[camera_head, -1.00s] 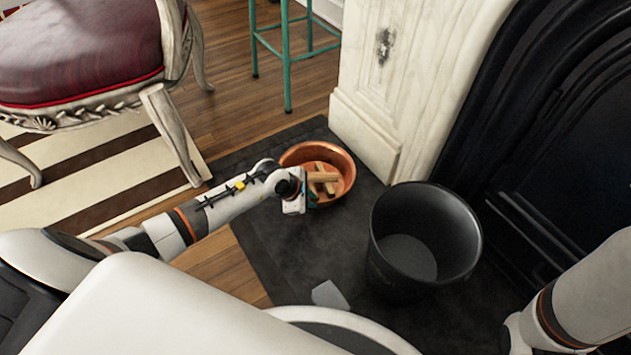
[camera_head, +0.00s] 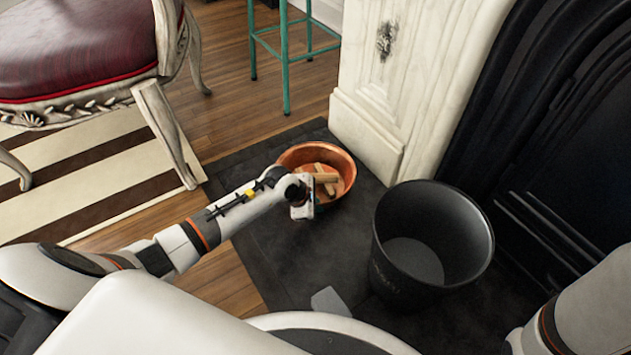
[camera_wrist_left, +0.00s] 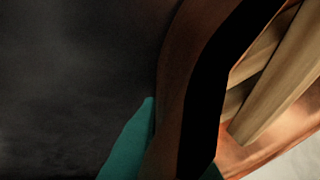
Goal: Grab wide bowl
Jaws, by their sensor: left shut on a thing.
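The wide bowl (camera_head: 345,160) is copper-coloured and stands upright at the dark hearth slab, near the base of the marble column. Several pale wooden sticks (camera_head: 325,178) lie in it. My left gripper (camera_head: 304,207) is at the bowl's near left side, shut on its wall. In the left wrist view, the bowl's wall (camera_wrist_left: 180,85) runs between the teal fingertips (camera_wrist_left: 168,155), with the sticks (camera_wrist_left: 275,80) inside to the right. The wrist hides part of the bowl's near side in the head view. My right arm shows at the lower right, but its gripper is out of view.
A black bucket (camera_head: 386,285) stands on the dark slab (camera_head: 270,250) to the bowl's right. The marble column (camera_head: 375,125) rises behind the bowl. A red-seated chair (camera_head: 75,60) and a teal stool (camera_head: 284,60) are farther back.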

